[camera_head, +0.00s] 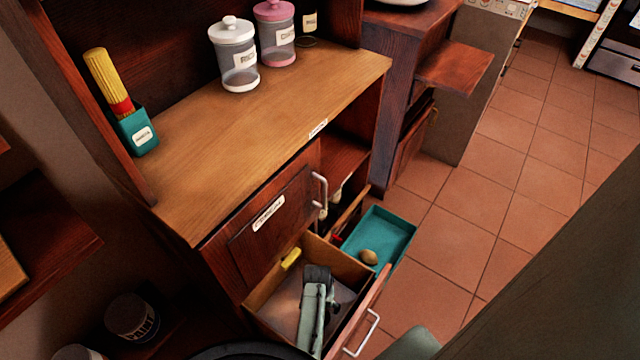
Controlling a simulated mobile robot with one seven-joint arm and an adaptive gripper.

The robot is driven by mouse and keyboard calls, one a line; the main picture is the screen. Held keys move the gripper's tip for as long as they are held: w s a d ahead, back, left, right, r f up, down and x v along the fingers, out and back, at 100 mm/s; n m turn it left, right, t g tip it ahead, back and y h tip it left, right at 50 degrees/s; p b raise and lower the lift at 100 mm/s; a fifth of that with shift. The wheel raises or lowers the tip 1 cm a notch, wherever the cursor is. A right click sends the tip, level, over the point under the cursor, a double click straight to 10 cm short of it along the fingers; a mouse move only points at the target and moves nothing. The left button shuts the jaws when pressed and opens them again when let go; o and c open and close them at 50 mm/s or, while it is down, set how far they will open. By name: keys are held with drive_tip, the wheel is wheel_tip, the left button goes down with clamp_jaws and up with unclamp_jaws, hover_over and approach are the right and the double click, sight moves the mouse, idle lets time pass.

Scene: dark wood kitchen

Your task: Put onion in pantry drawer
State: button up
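A wooden drawer (266,291) stands pulled out from the cabinet, with a metal handle (362,335) on its front. A grey-green and dark shape that looks like my gripper (317,283) is over or inside this drawer. Its fingertips cannot be made out, so I cannot tell whether it is open or holds anything. A small rounded tan-brown thing, perhaps the onion (369,257), lies in a teal tray (392,228) just beyond the drawer. It looks apart from my gripper. A small yellow thing (291,258) lies at the drawer's back left.
The wooden counter (225,150) above holds a teal box of yellow pasta (108,85), a white-lidded jar (234,55) and a pink-lidded jar (275,35). A closed cabinet door (275,220) is above the drawer. Tiled floor (470,215) lies clear to the right.

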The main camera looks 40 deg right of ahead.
drive_tip(key=shift+a+r, duration=0.1)
drive_tip(key=shift+r, duration=2.3)
drive_tip(key=shift+w, duration=0.1)
